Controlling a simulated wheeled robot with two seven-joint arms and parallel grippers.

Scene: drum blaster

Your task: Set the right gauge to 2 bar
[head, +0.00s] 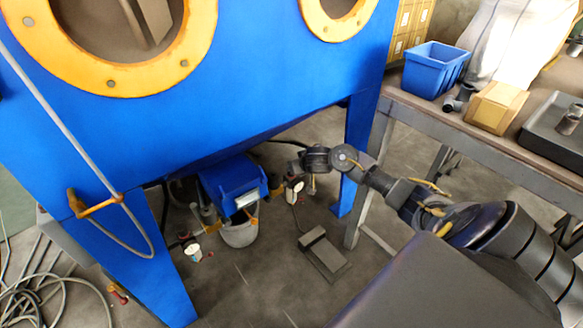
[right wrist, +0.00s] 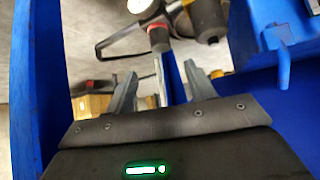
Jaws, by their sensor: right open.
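Under the blue blast cabinet are two small white-faced gauges. The right gauge (head: 296,185) is next to the end of my right arm, and the left gauge (head: 194,250) is lower, near the bucket. The dial readings are too small to make out. In the right wrist view, a white round face (right wrist: 140,5) shows at the top edge, with a dark regulator body and red ring (right wrist: 158,46) below it. My right gripper (right wrist: 166,76) is open, its fingers apart below the red ring. A thin pale strip shows between them; I cannot tell whether anything touches. My left gripper is not in view.
The blue cabinet (head: 270,70) overhangs the space, with a blue leg (head: 358,140) right of the gauge. A blue box (head: 232,185) and grey bucket (head: 240,234) stand between the gauges. A foot pedal (head: 323,254) lies on the floor. A workbench (head: 480,140) stands right.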

